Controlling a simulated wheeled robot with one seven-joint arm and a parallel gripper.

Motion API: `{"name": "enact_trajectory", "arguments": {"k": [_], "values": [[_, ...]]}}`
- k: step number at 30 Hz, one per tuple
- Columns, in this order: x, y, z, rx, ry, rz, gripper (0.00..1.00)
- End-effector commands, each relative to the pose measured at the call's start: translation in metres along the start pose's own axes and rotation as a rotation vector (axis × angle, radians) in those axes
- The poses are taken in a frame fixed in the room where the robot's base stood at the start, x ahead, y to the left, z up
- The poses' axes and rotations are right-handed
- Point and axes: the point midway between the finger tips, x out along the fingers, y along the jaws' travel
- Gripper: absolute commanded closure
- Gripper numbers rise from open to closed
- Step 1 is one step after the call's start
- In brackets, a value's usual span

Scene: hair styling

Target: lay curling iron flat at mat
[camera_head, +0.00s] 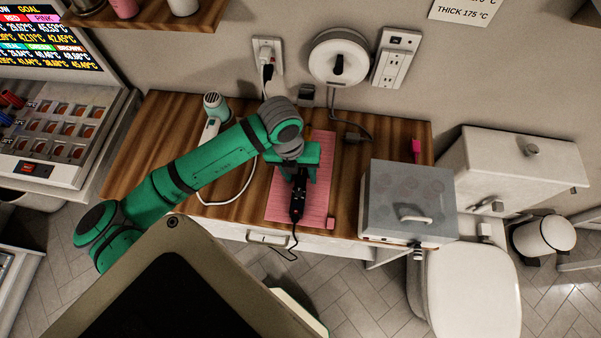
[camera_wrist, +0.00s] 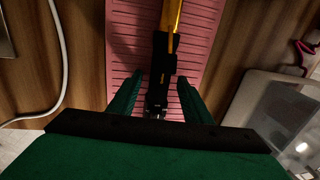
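The curling iron (camera_head: 297,200) has a black handle and a cord hanging past the counter's front edge. In the wrist view its gold barrel (camera_wrist: 172,14) points away over the pink ribbed mat (camera_wrist: 205,25), and its black handle (camera_wrist: 160,65) runs between my fingers. It appears to lie along the mat (camera_head: 316,205), though I cannot tell whether its whole length touches. My gripper (camera_wrist: 160,90) is open, with a finger on each side of the handle and gaps visible. In the head view my gripper (camera_head: 297,172) is low over the mat and hides the barrel.
A teal and white hair dryer (camera_head: 211,128) with a white cord stands left of the mat. A grey lidded box (camera_head: 408,200) stands to the right. Wall outlets (camera_head: 267,55) and a round wall unit (camera_head: 340,58) are behind.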

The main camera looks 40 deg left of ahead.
Motion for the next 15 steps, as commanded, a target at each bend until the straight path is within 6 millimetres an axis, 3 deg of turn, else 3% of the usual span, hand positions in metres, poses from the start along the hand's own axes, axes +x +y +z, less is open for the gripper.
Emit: {"name": "enact_trajectory", "arguments": {"k": [8, 15], "values": [[-0.01, 0.0, 0.001, 0.0, -0.002, 0.0, 0.55], [-0.052, 0.0, 0.001, 0.003, -0.003, 0.003, 0.55]]}}
